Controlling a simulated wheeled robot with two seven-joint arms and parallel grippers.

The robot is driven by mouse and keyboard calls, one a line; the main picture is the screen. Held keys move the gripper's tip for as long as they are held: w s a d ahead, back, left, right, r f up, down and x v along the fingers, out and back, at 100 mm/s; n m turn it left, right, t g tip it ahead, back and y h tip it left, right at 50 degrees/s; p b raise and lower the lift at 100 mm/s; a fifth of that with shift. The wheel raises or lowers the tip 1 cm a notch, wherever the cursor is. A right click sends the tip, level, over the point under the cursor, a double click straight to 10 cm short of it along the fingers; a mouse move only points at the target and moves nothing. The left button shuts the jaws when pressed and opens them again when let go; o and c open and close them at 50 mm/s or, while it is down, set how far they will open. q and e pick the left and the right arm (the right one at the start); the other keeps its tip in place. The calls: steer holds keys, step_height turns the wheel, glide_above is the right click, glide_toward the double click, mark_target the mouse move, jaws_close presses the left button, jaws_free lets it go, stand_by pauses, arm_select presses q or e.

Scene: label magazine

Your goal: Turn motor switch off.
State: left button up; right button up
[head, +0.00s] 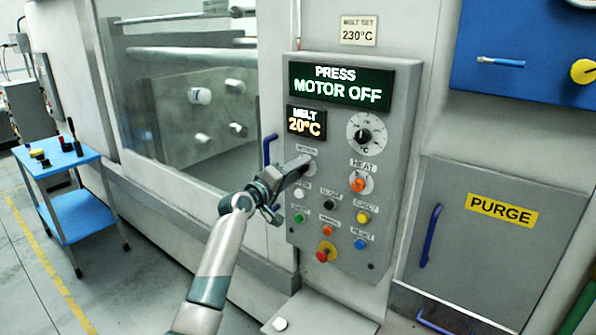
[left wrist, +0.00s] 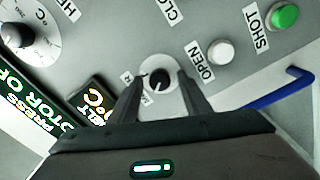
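The motor switch (left wrist: 160,78) is a small black knob on a pale round plate in the left wrist view. In the head view my left gripper covers most of it, just below the MOTOR label (head: 307,150) on the grey control panel (head: 385,195). My left gripper (head: 301,164) is at the panel, its fingers pointing at the switch. In the left wrist view the two fingers stand apart, one on each side of the knob, with gaps visible. Whether they touch it is unclear. The green display (head: 338,86) reads PRESS MOTOR OFF. My right gripper is not in view.
The melt display (head: 306,121) reads 20°C. A temperature dial (head: 365,134), an orange heat knob (head: 358,185) and several coloured buttons sit close by. A blue handle (head: 270,150) is left of the panel. A blue cart (head: 68,158) stands far left.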

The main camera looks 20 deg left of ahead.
arm_select(q)
steer(key=shift+s, duration=0.1)
stand_by(0.3)
steer(key=b+v, duration=0.6)
steer(key=v, duration=1.1)
steer(key=shift+a, duration=0.2)
steer(key=shift+f, duration=0.1)
